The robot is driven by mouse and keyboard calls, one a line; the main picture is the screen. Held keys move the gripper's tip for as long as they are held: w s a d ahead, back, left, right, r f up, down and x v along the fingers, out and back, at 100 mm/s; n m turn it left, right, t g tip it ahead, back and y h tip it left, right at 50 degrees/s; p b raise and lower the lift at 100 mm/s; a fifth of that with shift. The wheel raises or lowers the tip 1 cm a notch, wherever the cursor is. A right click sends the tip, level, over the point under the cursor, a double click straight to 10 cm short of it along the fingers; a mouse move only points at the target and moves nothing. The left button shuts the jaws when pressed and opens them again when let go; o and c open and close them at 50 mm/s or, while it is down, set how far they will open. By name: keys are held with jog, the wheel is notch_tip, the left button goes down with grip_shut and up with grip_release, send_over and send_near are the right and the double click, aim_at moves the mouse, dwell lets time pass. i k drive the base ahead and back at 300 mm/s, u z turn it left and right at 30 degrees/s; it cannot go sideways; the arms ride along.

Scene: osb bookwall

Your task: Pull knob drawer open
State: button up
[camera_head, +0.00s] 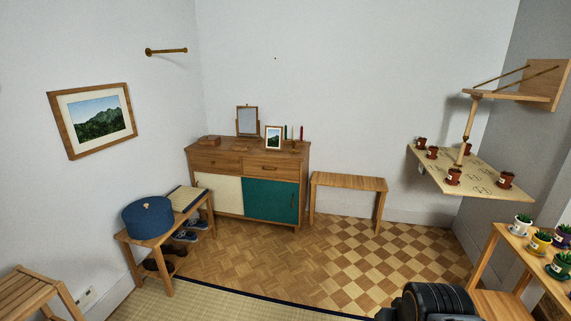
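A wooden sideboard (300,160) stands against the back wall, left of the middle. Its upper left drawer (205,161) appears closed and seems to have a small dark knob, too small to make out well. The upper right drawer (285,172) appears closed and has a handle that looks wider. Below them are a cream door panel (220,191) and a green door panel (265,200). My gripper is not in view. A black rounded part at the bottom right looks like part of my own arm.
A low bench (140,238) with a blue round box (147,217) stands left of the sideboard, shoes beneath it. A wooden side table (348,182) stands to its right. The parquet floor (255,252) before the sideboard is clear.

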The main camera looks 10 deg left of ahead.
aim_at(217, 162)
jog(key=u, duration=0.45)
jog(key=i, duration=2.3)
jog(key=u, duration=1.05)
jog(key=i, duration=2.55)
jog(key=u, duration=0.35)
